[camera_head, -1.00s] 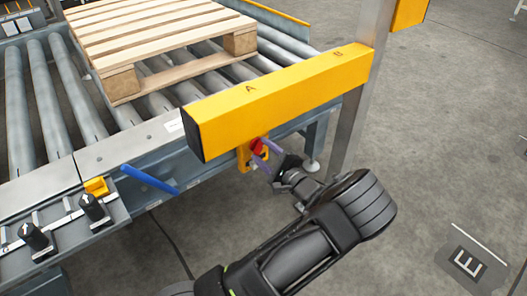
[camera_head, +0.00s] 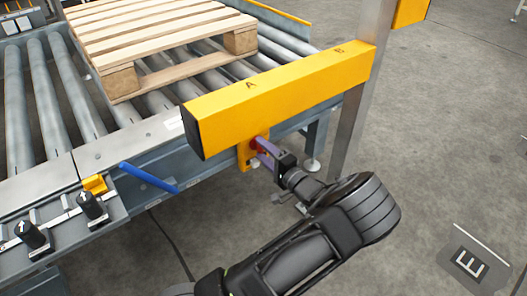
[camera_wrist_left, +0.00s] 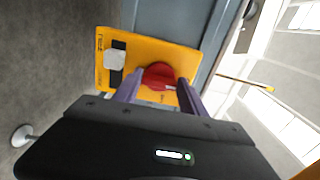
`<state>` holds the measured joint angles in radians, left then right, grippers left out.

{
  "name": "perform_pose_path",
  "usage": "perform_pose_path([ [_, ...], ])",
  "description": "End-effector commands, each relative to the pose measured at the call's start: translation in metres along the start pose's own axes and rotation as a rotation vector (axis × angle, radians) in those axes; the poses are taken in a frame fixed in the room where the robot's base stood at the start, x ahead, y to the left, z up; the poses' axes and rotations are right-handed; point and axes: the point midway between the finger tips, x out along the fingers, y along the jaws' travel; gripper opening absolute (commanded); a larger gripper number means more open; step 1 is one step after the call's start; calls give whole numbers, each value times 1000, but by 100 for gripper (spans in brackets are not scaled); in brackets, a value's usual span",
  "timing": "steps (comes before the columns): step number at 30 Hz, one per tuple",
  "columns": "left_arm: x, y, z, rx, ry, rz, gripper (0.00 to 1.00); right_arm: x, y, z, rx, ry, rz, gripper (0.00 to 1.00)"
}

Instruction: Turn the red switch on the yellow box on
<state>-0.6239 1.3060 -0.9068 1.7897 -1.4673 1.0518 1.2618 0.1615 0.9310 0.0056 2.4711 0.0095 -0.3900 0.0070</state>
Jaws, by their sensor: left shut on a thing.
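The yellow box (camera_wrist_left: 180,58) is mounted on the conveyor's blue-grey side, and its face fills the middle of the left wrist view. In the head view only part of the yellow box (camera_head: 245,160) shows, below the long yellow beam. The red switch (camera_wrist_left: 158,75) is a round red knob on the box. My left gripper (camera_wrist_left: 157,88) has its two purple fingers on either side of the knob, shut on it. In the head view the left gripper (camera_head: 262,150) largely hides the knob. My right gripper is not in view.
A yellow beam (camera_head: 280,98) marked A and B runs just above the box to a metal post (camera_head: 354,125). A wooden pallet (camera_head: 150,35) lies on the roller conveyor. A blue lever (camera_head: 148,177) and black knobs (camera_head: 92,206) are at left.

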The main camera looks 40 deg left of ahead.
Motion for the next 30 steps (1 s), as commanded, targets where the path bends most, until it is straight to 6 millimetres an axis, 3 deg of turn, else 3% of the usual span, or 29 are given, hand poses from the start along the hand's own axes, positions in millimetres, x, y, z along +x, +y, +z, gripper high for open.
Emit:
perform_pose_path([
  [9,-1,1,-1,-4,1,3,9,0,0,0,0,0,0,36],
  [10,-1,1,-1,-4,1,3,51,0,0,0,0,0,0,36],
  [17,0,1,0,-2,1,2,70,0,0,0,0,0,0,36],
  [26,-2,0,0,-2,1,1,71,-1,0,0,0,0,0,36],
  [30,-13,-1,-1,-2,3,2,71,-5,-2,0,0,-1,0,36],
])
